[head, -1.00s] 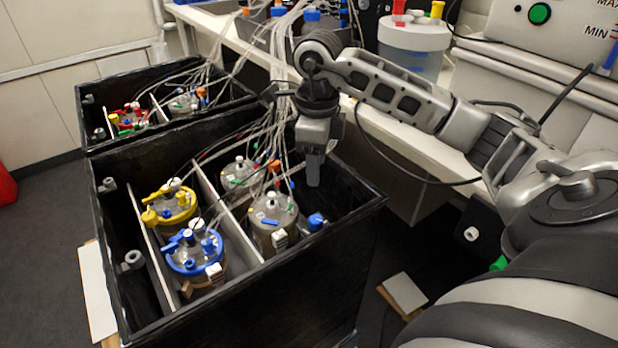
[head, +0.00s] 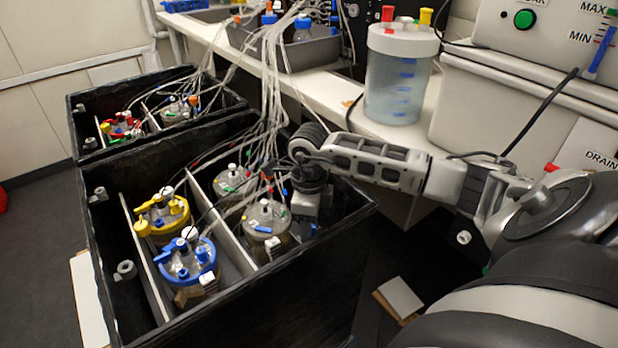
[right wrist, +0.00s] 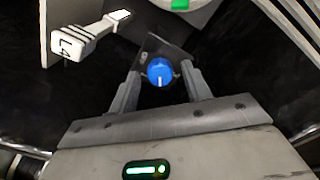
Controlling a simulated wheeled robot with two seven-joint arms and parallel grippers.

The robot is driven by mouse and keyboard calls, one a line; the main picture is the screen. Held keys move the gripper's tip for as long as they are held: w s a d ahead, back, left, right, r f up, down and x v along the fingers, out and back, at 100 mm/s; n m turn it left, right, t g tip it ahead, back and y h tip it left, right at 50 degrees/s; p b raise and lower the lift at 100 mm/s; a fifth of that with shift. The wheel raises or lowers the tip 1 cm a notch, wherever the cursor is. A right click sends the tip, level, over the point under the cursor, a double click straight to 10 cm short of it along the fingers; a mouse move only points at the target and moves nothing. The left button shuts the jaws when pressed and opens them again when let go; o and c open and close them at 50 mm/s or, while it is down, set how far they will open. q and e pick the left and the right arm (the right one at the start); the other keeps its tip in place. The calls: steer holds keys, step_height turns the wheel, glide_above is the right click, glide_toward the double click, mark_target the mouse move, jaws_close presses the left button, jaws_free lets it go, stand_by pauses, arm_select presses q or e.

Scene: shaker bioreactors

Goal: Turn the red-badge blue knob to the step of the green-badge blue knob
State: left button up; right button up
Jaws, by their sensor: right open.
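A blue knob (right wrist: 160,72) with a white pointer line shows in the right wrist view, on a small dark plate. The line points toward the gripper body. My right gripper (right wrist: 162,76) is open, its two fingers on either side of the knob with small gaps. In the head view my right gripper (head: 305,207) is low at the right side of the near black box (head: 310,265), and it mostly hides the knob. I cannot make out a red or green badge by the knob, nor a second blue knob for certain. My left gripper is not in view.
The near box holds vessels with a blue collar (head: 187,262), a yellow collar (head: 162,215) and grey lids (head: 266,215), with many tubes above. A white labelled piece (right wrist: 85,38) is left of the fingers. A clear tank (head: 398,75) stands on the bench behind my arm.

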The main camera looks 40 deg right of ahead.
steer(key=c, duration=1)
